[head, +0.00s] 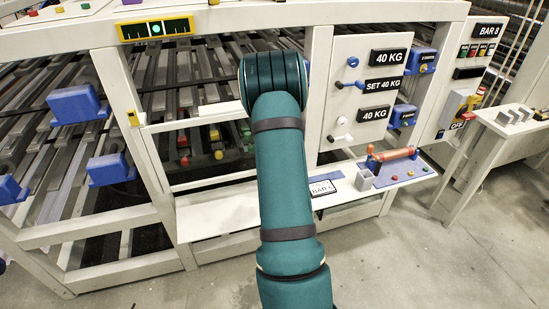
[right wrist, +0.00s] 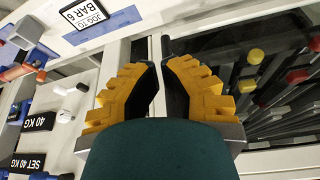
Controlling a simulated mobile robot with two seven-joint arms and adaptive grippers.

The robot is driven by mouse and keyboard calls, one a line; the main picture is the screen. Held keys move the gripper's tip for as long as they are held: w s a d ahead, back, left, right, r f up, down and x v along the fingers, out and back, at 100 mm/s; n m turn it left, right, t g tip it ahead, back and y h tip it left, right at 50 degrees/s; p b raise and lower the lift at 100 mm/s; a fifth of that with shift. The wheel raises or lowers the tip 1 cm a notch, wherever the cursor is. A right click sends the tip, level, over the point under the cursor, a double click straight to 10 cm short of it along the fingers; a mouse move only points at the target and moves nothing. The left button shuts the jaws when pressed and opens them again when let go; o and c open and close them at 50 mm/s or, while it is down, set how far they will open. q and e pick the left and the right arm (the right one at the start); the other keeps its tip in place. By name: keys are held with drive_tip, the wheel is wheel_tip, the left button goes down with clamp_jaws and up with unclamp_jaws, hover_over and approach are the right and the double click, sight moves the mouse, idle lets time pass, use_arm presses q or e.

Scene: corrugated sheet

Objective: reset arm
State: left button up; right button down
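My teal arm (head: 285,190) rises from the bottom middle of the head view and bends away at its top in front of the machine frame. Its gripper is hidden behind it there. In the right wrist view my right gripper (right wrist: 160,66) has two orange stepped fingers with dark pads. A gap shows between the fingertips, with nothing held in it. The fingers point toward the white frame and shelf. My left gripper is in neither view.
A white panel (head: 347,88) with 40 KG labels and levers stands right of the arm. A white shelf (head: 215,218) carries a label plate (head: 322,188) and a red-handled tool (head: 391,155). Blue blocks (head: 75,104) stick out at left. Clear floor (head: 465,260) lies at lower right.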

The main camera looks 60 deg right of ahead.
drive_tip(key=v, duration=0.3)
drive_tip(key=shift+s+a+r, duration=0.15)
drive_tip(key=shift+a+r, duration=0.05)
drive_tip(key=shift+r, duration=0.15)
drive_tip(key=w+a+f+n+y+b, duration=0.15)
drive_tip(key=w+a+f, duration=0.35)
drive_tip(key=a, duration=0.5)
drive_tip(key=w+a+f+n+y, duration=0.1)
drive_tip(key=w+a+f+n, duration=0.1)
drive_tip(key=a+f, duration=0.65)
drive_tip(key=w+a+f+n+y+b, duration=0.1)
drive_tip(key=w+a+f, duration=0.35)
drive_tip(key=a, duration=0.75)
drive_tip(key=s+a+f+n+y, duration=0.1)
drive_tip(key=s+a, duration=0.2)
drive_tip(key=a, duration=0.6)
drive_tip(key=s+a+f+n+y+b, duration=0.1)
drive_tip(key=s+a+f+n, duration=0.1)
drive_tip(key=a, duration=0.8)
drive_tip(key=s+a+f+n+y, duration=0.2)
drive_tip(key=s+a, duration=0.3)
drive_tip(key=a, duration=0.4)
drive_tip(key=shift+a, duration=0.35)
drive_tip(key=shift+d, duration=0.15)
